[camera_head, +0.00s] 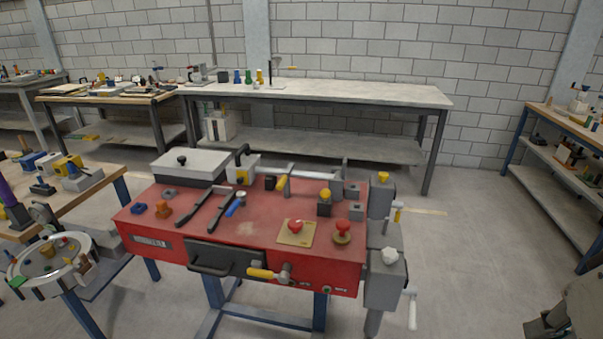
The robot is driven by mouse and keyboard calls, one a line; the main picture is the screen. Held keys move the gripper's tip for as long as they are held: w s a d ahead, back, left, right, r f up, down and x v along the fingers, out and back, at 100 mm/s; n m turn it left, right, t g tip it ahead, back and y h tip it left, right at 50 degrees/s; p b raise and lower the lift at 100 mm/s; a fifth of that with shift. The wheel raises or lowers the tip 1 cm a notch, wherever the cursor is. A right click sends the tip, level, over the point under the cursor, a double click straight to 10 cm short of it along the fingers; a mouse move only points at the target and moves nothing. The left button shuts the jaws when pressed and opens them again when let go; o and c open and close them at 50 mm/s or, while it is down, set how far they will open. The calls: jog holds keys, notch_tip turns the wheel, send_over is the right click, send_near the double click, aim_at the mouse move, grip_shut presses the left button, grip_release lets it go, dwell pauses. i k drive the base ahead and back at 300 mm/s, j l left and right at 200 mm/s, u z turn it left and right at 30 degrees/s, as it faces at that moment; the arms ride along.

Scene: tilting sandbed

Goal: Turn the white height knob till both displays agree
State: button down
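A white lobed knob (390,256) sits on top of a grey box (385,285) at the right end of a red-topped bench (190,235). A white crank handle (412,308) hangs at that box's right side. I cannot make out either display or any reading. My gripper cannot be identified in this view; a grey and dark shape at the bottom right corner is cut off and unclear.
A second crank (397,212) juts out behind the white knob. Clear floor (470,250) lies to the right. A long workbench (330,92) stands behind.

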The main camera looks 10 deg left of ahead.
aim_at(389, 255)
jog(key=u, duration=0.55)
jog(key=i+l+u, duration=0.1)
jog(key=l+u, duration=0.3)
jog(key=l, duration=0.2)
jog(key=l+u, duration=0.4)
jog(key=l, duration=0.2)
jog(key=l+u, duration=0.35)
jog(key=l, duration=0.8)
jog(key=k+l+u, duration=0.1)
jog(key=l, duration=0.4)
jog(key=k+l, duration=0.1)
jog(key=l, duration=0.4)
jog(key=k+l+u, duration=0.1)
jog(key=l, duration=0.4)
jog(key=k+l, duration=0.1)
jog(key=l, duration=0.4)
jog(key=k+l, duration=0.1)
jog(key=l, duration=0.4)
jog(key=k+l+u, duration=0.1)
jog(key=l, duration=0.4)
jog(key=i+j+u, duration=0.2)
jog(key=i+j, duration=0.2)
jog(key=j, duration=0.15)
jog(key=i+j+u, duration=0.2)
jog(key=i+j, duration=0.2)
jog(key=j, duration=0.1)
